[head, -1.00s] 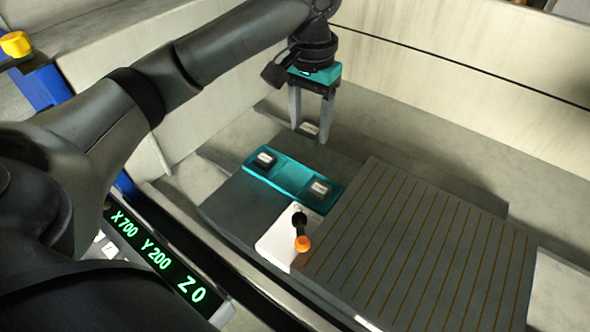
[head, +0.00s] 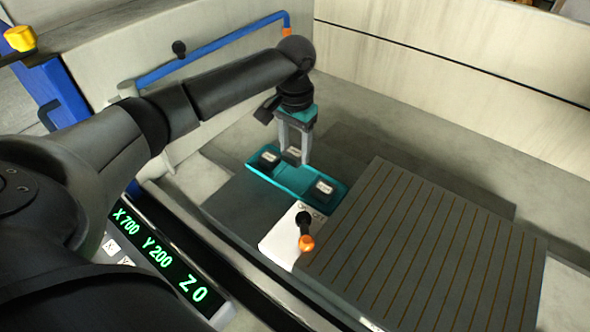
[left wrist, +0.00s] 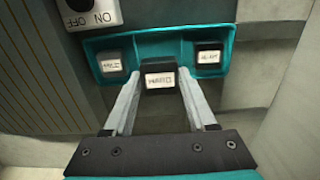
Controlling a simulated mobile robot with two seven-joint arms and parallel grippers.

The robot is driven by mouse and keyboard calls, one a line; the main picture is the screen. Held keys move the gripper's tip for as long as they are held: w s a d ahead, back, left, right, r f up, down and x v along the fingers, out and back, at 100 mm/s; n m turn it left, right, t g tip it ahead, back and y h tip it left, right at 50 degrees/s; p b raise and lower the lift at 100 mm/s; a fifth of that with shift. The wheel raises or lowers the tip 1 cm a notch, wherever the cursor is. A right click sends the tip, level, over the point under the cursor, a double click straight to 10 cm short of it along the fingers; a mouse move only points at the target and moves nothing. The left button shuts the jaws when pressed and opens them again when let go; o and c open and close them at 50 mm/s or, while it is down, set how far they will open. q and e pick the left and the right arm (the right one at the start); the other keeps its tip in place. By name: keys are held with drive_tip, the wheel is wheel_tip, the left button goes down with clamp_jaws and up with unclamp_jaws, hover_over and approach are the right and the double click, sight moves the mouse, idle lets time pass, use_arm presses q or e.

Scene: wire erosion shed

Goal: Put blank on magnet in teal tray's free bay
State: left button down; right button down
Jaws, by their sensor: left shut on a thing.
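My left gripper (head: 293,158) is shut on a dark blank (left wrist: 160,78) with a white label. It holds the blank above the teal tray (head: 285,184), over or near its middle; the exact height is unclear. The tray also shows in the left wrist view (left wrist: 92,48). Its two end bays each hold a dark labelled blank, one at the left (head: 268,160) and one at the right (head: 323,188) in the head view. The middle bay between them looks empty, partly hidden by the held blank. The magnet (head: 420,260) is a grey striped plate, bare on top. My right gripper is not in view.
A blue pipe (head: 215,47) runs along the back wall. A green-lit readout (head: 160,258) is at the lower left.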

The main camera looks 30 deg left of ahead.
sight(295, 177)
use_arm(q)
wheel_tip(295, 177, down, 6)
drive_tip(key=shift+r+b, duration=0.25)
drive_tip(key=shift+b, duration=0.4)
drive_tip(key=shift+f, duration=0.45)
drive_tip(key=shift+f, duration=0.1)
drive_tip(key=shift+c, duration=1)
unclamp_jaws()
wheel_tip(295, 177, up, 12)
drive_tip(key=p, duration=0.2)
drive_tip(key=shift+p, duration=0.3)
drive_tip(key=shift+r, duration=0.2)
